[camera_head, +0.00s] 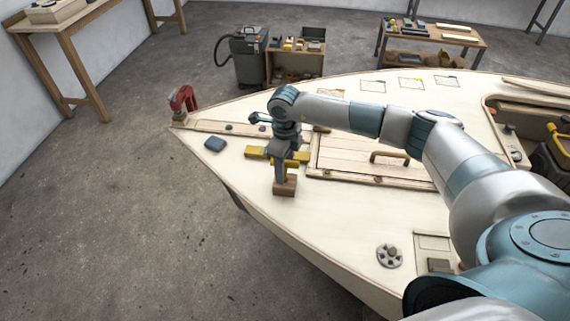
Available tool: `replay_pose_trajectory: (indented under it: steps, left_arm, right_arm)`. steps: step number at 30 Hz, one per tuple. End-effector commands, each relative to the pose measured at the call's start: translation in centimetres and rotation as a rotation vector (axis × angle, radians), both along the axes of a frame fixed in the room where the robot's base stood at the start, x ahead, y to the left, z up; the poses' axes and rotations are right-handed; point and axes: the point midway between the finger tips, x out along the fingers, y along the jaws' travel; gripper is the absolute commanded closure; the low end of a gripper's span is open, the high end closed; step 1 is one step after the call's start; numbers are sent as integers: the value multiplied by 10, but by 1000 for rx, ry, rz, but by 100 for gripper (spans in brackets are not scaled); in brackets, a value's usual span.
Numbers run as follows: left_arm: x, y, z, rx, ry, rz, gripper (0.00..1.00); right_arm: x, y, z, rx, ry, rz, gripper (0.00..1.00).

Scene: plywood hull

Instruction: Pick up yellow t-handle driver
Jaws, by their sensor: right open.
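The yellow t-handle driver (257,152) is on the pale plywood deck near the bow. Its yellow crossbar shows on both sides of my right gripper (282,164), which hides its middle. A small brown wooden block (286,187) sits directly below the gripper and crossbar. My right gripper points down over the driver, with its grey finger in front of the crossbar. It is open, and I cannot tell whether it touches the driver. My left gripper is not in view.
A wooden hatch with a handle (390,156) lies right of the gripper. A dark blue pad (215,144) lies to the left, and a red clamp (183,98) stands at the bow tip. A round fitting (390,255) is on the near deck. The hull edge drops to concrete floor.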

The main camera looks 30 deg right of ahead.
Motion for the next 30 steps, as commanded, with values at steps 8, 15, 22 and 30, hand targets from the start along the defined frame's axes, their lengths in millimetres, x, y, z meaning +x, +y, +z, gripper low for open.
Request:
replay_pose_trajectory:
  steps: [8,15,22,30]
  left_arm:
    - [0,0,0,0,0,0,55]
    - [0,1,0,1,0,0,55]
    - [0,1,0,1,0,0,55]
    - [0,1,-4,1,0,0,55]
  right_arm:
    - [0,0,0,0,0,0,55]
    - [0,0,0,0,0,1,93]
    - [0,0,0,0,0,0,100]
    - [1,0,6,0,-1,1,100]
